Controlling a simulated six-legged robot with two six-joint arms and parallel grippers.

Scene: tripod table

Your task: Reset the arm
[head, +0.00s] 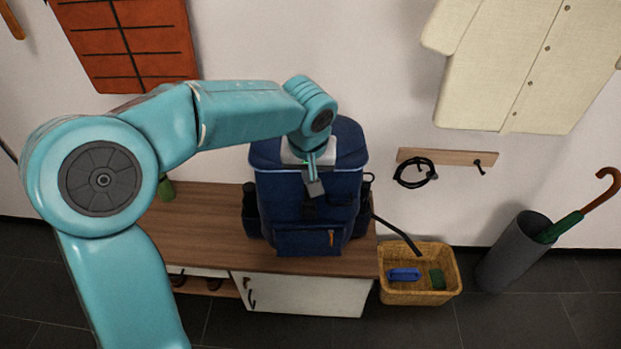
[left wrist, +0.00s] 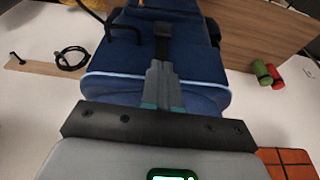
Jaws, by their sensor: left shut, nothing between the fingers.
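My left arm reaches in from the left in the head view, and its gripper (head: 313,188) is in front of the upper part of a dark blue backpack (head: 300,235). The gripper (left wrist: 162,88) is shut with nothing between its fingers. In the left wrist view its fingertips point over the backpack (left wrist: 115,62) toward a dark strap (left wrist: 163,45). I cannot tell whether the fingers touch the bag. The backpack stands upright on a wooden bench (head: 200,225). My right gripper is in neither view.
A wicker basket (head: 420,297) with a blue item (head: 404,274) stands right of the bench. A grey umbrella stand (head: 513,255) is farther right. A wall rail (head: 455,157) holds a black coil (head: 413,173). A cream coat (head: 515,70) hangs above it. Dark floor lies in front.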

